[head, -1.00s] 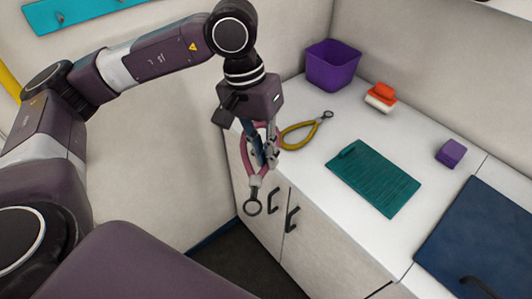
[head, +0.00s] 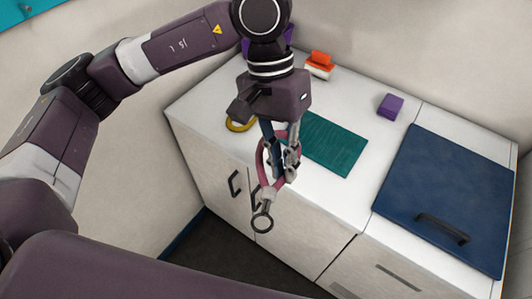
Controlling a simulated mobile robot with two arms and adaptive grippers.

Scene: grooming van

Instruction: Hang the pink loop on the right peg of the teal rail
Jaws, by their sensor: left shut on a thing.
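My left gripper (head: 282,160) is shut on the pink loop (head: 261,162), which hangs down in front of the counter edge. The loop ends in a grey clasp and a dark ring at its lower end. A corner of the teal rail (head: 28,8) shows at the top left. The gripper and loop are well to the right of the rail and lower in the picture. My right gripper is not in view.
The white counter (head: 345,105) bears a green mat (head: 335,147), a purple block (head: 390,106), an orange and white brush (head: 320,64) and a blue lid (head: 450,190) with a handle. A yellow loop (head: 238,125) and a purple bin (head: 289,35) are partly hidden behind my left arm.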

